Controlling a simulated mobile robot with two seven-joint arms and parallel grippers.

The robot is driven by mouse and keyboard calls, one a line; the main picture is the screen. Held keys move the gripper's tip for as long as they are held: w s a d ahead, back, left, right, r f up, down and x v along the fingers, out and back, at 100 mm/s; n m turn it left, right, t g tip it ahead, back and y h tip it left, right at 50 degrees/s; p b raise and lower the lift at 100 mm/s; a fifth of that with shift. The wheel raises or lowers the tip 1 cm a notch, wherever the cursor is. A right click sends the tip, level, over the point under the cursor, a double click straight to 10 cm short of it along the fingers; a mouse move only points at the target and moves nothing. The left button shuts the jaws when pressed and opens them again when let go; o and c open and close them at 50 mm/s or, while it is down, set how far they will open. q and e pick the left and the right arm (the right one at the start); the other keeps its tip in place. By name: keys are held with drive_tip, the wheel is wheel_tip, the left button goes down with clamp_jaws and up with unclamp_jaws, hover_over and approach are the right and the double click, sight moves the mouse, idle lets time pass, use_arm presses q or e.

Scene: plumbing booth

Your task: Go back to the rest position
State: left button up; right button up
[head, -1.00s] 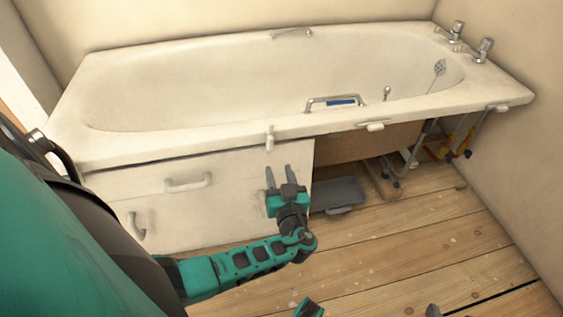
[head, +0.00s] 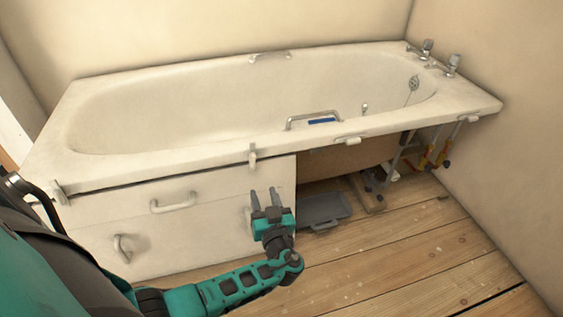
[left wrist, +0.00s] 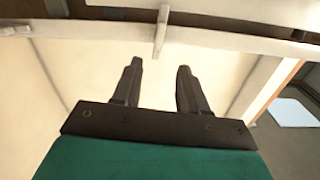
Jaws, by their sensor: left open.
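My left gripper (head: 265,198) is open, with nothing between its fingers. In the head view it is in front of the cream bath panel (head: 185,240), near the panel's right end. In the left wrist view its two dark fingers (left wrist: 158,85) are apart and point toward the pale panel. A latch (left wrist: 161,32) on the bath's rim edge shows beyond the fingers; it also shows in the head view (head: 252,156). My right gripper is not in view.
The white bathtub (head: 90,150) stands along the wall. Right of the panel its underside is open, with a grey tray (head: 325,209) on the floor and pipes (head: 430,155) farther right. The wooden floor (head: 400,265) is clear at the lower right.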

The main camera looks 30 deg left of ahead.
use_arm(q)
drive_tip(key=s+d+f+m+g+h, duration=0.25)
drive_tip(key=s+g+h, duration=0.45)
drive_tip(key=s, duration=0.6)
drive_tip(key=s+d+r+m+g+h, duration=0.1)
drive_tip(key=s+d+r+m+h, duration=0.65)
drive_tip(key=s+d+r, duration=0.2)
drive_tip(key=w+d+f+m+t+h, duration=0.2)
drive_tip(key=w+d+t+h, duration=0.1)
drive_tip(key=w+d+t, duration=0.65)
drive_tip(key=a+r+g+y+p, duration=0.1)
drive_tip(key=a+r+p, duration=0.2)
drive_tip(key=r+p, duration=0.4)
drive_tip(key=s+a+r+g+y+p, duration=0.1)
drive_tip(key=a+r+p, duration=0.2)
drive_tip(key=r+p, duration=0.4)
drive_tip(key=shift+a+r+n+p, duration=0.3)
drive_tip(key=shift+r+n+p, duration=0.1)
drive_tip(key=shift+p, duration=3.7)
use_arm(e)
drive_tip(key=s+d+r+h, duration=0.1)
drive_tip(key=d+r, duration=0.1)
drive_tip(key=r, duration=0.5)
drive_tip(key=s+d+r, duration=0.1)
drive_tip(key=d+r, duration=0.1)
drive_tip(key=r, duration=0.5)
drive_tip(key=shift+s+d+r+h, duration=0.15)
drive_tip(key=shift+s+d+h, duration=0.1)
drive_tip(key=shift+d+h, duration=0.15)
